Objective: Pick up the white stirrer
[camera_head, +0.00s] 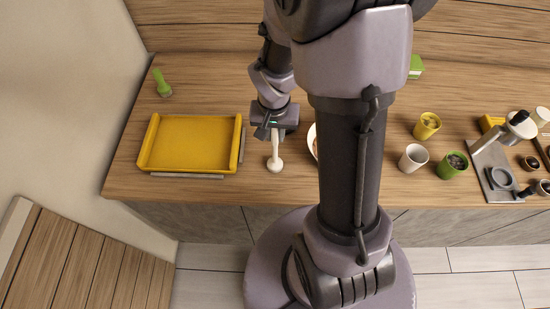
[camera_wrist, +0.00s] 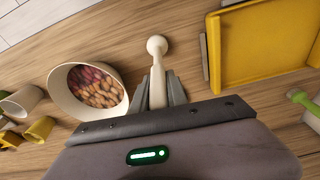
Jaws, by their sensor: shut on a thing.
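The white stirrer (camera_head: 274,158) is a pale stick with a round knob at its end. In the head view it points toward the counter's front edge, just right of the yellow tray. My gripper (camera_head: 272,129) is over the counter and shut on the stirrer's shaft. In the wrist view the stirrer (camera_wrist: 157,72) stands out between the two grey fingers of my gripper (camera_wrist: 160,88), knob outward. I cannot tell whether the stirrer touches the counter. The part of the shaft nearest the palm is hidden.
The yellow tray (camera_head: 153,140) lies to the left. A white bowl (camera_wrist: 60,103) of brown and reddish pieces is close beside my gripper. A green item (camera_head: 161,83) is at the back left. Cups, including a white cup (camera_head: 412,158), and a coffee machine (camera_head: 507,135) stand right.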

